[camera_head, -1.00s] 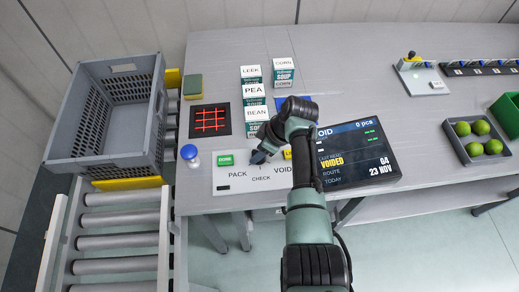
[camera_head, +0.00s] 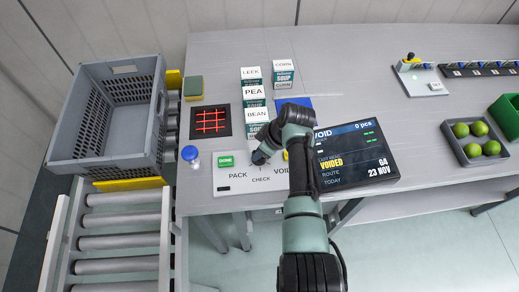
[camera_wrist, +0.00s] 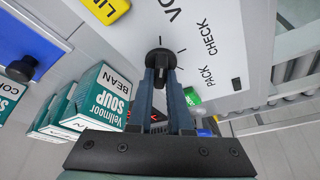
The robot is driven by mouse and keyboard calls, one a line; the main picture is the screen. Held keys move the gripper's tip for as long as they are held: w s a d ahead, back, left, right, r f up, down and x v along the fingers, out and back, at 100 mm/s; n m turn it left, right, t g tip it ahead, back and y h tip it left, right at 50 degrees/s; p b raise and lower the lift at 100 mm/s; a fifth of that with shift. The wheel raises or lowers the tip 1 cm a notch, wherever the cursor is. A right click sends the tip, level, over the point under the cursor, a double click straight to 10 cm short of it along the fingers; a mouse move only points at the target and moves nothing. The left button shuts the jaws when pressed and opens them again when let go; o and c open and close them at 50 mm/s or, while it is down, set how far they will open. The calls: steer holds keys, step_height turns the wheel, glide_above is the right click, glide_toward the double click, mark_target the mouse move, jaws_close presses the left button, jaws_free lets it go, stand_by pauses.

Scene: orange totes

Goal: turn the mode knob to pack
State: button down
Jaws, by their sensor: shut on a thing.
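The mode knob (camera_wrist: 152,57) is a round black dial on the white panel (camera_head: 235,182), with tick marks around it and the words PACK, CHECK and VOID. In the wrist view my gripper (camera_wrist: 163,72) is shut on the knob, its two dark fingers on either side of the grip. In the head view my gripper (camera_head: 261,157) reaches down to the panel above CHECK and hides most of the knob. I cannot tell exactly which mark the knob points at. The screen (camera_head: 352,158) to its right reads VOID and VOIDED.
A green DONE button (camera_head: 226,160) and a blue-white round button (camera_head: 190,155) lie left of the knob. Soup boxes (camera_head: 254,112) stand behind it. A yellow button (camera_wrist: 106,9) sits beside it. A grey crate (camera_head: 162,115) stands on the left conveyor.

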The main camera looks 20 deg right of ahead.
steer(key=m+h+p, duration=0.1)
steer(key=m, duration=0.2)
steer(key=m+t+h+p, duration=0.1)
steer(key=m, duration=0.2)
steer(key=shift+a+r+p, duration=0.1)
steer(key=shift+r+p, duration=0.05)
steer(key=shift+p, duration=0.25)
steer(key=m+h, duration=0.1)
steer(key=m, duration=0.2)
steer(key=m+h, duration=0.1)
steer(key=m, duration=0.2)
steer(key=shift+w+h, duration=0.1)
steer(key=shift+h, duration=0.2)
steer(key=m+b, duration=0.1)
steer(key=m, duration=0.1)
steer(key=m+g+h, duration=0.1)
steer(key=m, duration=0.1)
steer(key=m+b, duration=0.1)
steer(key=shift+f+m+g+h+b, duration=0.25)
steer(key=shift+m+g+h+b, duration=0.05)
steer(key=shift+m+g, duration=0.1)
steer(key=shift+r+m+g+h+b, duration=0.15)
steer(key=shift+m+g+b, duration=0.25)
steer(key=shift+m+b, duration=0.6)
steer(key=shift+m+g+h+b, duration=0.35)
steer(key=shift+m+b, duration=0.35)
steer(key=shift+m, duration=0.6)
steer(key=c, duration=0.8)
jaws_free()
steer(key=shift+c, duration=0.2)
